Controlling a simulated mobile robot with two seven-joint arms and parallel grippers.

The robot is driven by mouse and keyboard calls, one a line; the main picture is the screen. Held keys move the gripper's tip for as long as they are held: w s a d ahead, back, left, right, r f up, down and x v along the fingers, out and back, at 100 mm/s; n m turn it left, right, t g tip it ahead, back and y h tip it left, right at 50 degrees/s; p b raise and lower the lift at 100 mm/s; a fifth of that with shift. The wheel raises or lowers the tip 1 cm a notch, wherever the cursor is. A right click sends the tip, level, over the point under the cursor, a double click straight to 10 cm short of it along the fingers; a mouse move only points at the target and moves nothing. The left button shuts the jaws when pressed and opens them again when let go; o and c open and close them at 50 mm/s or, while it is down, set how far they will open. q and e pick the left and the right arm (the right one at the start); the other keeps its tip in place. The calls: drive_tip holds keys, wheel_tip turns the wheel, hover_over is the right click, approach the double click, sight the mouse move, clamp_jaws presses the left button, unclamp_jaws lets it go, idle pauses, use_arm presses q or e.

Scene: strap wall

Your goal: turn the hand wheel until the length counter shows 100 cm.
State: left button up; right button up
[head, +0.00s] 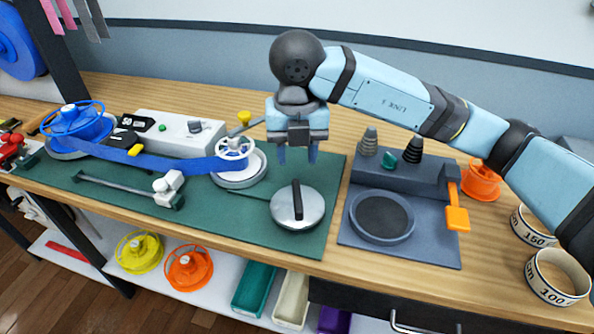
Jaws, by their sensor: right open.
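My right gripper (298,156) points down, open and empty, to the right of the spoked wheel. It is above and behind a silver disc (297,212) with a black handle. My left gripper is out of view.
A grey tray (350,235) with a round pad, cones and an orange lever (456,212) is at right. Rings marked 150 (535,227) and 100 (556,277) stand at the right end. A metal rail (125,190) lies at front left. Reels and bins fill the shelf below.

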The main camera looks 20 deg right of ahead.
wheel_tip(320, 180, up, 4)
drive_tip(key=shift+f, duration=0.1)
drive_tip(key=shift+d, duration=0.1)
idle(2.2)
